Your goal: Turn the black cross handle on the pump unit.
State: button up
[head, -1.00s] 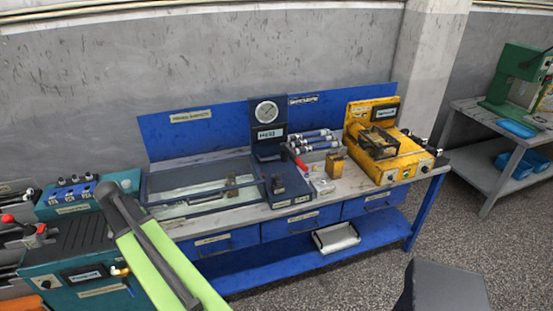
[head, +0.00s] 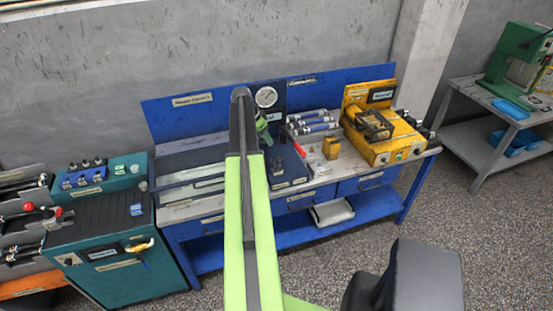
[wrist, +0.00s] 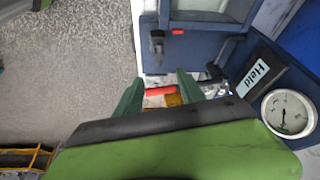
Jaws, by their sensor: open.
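The pump unit is the dark blue unit with a round white gauge (head: 266,97) on the blue bench; my arm partly covers it in the head view. The gauge also shows at the right in the wrist view (wrist: 289,113), beside the "Held" label (wrist: 259,73). A small dark part (wrist: 213,77) just right of my fingers in the wrist view may be the black cross handle, but I cannot make out its shape. My gripper (wrist: 159,84) is open, its two green fingers apart over the unit, with nothing held. In the head view, it (head: 262,130) is in front of the gauge.
A red handle (wrist: 160,91) shows between my fingers in the wrist view. A yellow machine (head: 382,135) stands right on the bench, with metal cylinders (head: 312,122) left of it. A teal unit (head: 98,225) stands left.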

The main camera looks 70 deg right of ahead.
aim_at(277, 158)
jog(key=b+x, duration=0.6)
jog(key=x, duration=0.1)
jog(key=b+x, duration=0.7)
jog(key=x, duration=0.1)
jog(key=shift+w+f, duration=0.2)
jog(key=shift+f, duration=0.05)
jog(key=shift+r, duration=0.1)
